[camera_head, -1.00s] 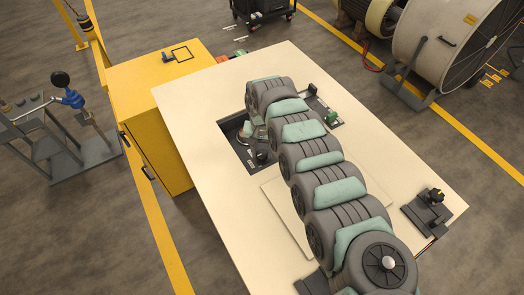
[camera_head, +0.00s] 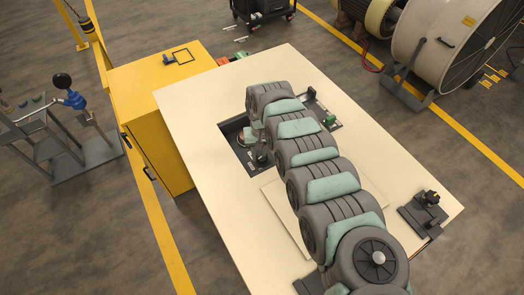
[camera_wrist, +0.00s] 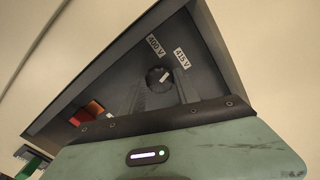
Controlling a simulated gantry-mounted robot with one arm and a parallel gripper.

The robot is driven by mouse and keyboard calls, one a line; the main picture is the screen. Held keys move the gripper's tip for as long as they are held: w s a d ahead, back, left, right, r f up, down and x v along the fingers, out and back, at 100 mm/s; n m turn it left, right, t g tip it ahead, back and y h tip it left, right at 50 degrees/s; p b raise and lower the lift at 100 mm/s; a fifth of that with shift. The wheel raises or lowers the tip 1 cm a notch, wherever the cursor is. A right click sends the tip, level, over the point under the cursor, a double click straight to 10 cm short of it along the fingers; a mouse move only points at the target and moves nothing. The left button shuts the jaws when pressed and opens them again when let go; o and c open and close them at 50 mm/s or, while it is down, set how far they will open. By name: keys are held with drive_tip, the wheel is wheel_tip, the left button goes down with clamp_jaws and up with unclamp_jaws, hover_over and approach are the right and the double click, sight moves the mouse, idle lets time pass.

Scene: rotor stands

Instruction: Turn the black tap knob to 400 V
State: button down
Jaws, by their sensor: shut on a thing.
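The black tap knob (camera_wrist: 158,78) sits in a dark recessed panel in the wrist view. A small pale mark on it lies to the right of its centre, roughly on the side of the 415 V label (camera_wrist: 181,58). The 400 V label (camera_wrist: 155,45) is above the knob. My gripper (camera_wrist: 158,88) reaches up from the green housing at the bottom of the wrist view, its grey fingers on either side of the knob and shut on it. In the head view my arm covers much of the recess, and the grip cannot be made out.
The recess is cut into a cream table top (camera_head: 205,120). An orange-red block (camera_wrist: 93,107) is left of the knob, and a green part (camera_wrist: 35,165) is at the lower left. A black fixture (camera_head: 424,208) stands at the table's right corner. A yellow cabinet (camera_head: 150,90) adjoins the table.

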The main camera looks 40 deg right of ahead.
sight(262, 156)
drive_tip(key=n+p, duration=0.2)
drive_tip(key=n, duration=0.2)
drive_tip(key=shift+r+n, duration=0.1)
drive_tip(key=shift+n, duration=0.2)
drive_tip(key=shift+n+p, duration=0.55)
drive_tip(key=shift+n, duration=1.65)
drive_tip(key=c, duration=0.9)
unclamp_jaws()
wheel_tip(262, 156, up, 10)
drive_tip(key=shift+r, duration=0.25)
drive_tip(key=shift+r, duration=0.1)
